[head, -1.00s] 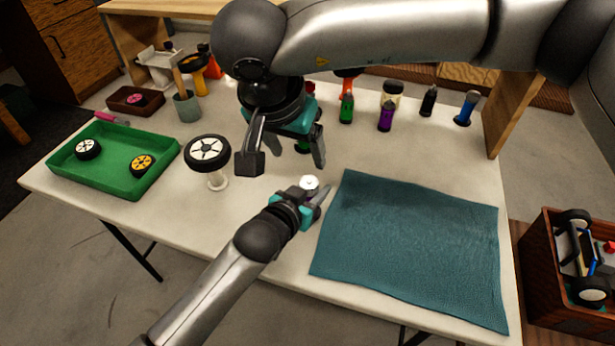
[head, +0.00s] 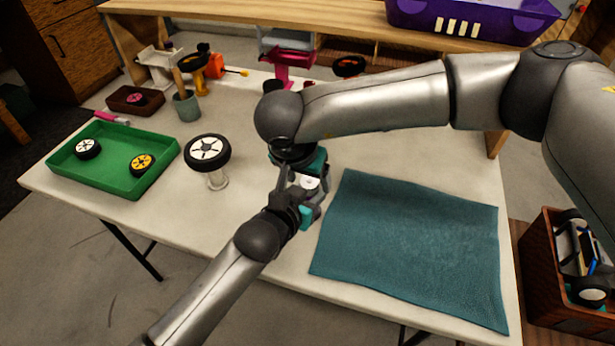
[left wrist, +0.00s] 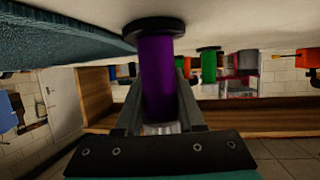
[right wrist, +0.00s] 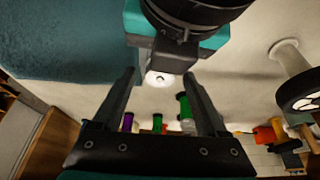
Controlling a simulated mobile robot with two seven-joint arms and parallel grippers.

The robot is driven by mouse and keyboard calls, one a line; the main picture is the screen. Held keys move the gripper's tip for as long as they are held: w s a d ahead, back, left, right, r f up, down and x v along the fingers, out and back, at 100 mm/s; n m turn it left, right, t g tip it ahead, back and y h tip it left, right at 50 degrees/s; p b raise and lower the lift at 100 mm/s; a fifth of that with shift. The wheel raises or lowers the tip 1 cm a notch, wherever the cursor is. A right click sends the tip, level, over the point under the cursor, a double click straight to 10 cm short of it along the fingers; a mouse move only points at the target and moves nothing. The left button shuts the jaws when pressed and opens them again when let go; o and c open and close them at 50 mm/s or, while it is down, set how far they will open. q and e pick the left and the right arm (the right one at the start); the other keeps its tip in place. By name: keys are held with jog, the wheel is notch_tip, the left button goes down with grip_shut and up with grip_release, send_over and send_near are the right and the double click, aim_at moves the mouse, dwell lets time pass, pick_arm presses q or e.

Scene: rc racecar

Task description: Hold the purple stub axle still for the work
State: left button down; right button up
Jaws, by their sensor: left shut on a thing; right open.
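The purple stub axle (left wrist: 158,80) stands upright in the left wrist view, which is upside down, with a black flange at its table end. My left gripper (left wrist: 160,60) is shut on it, one finger on each side. In the head view only its white top (head: 311,183) shows; the grippers hide the rest. The white top also shows in the right wrist view (right wrist: 158,79). My right gripper (right wrist: 160,74) is open and empty, its fingers pointing at the white top from close by.
A teal mat (head: 410,250) lies right of the grippers. A wheel on a clear stand (head: 208,155) is close on the left, beyond it a green tray (head: 110,175) with two wheels. Small coloured parts, one green (right wrist: 186,112), stand behind, hidden by my right arm in the head view.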

jog(key=shift+c, duration=0.2)
grip_shut()
dwell(0.4)
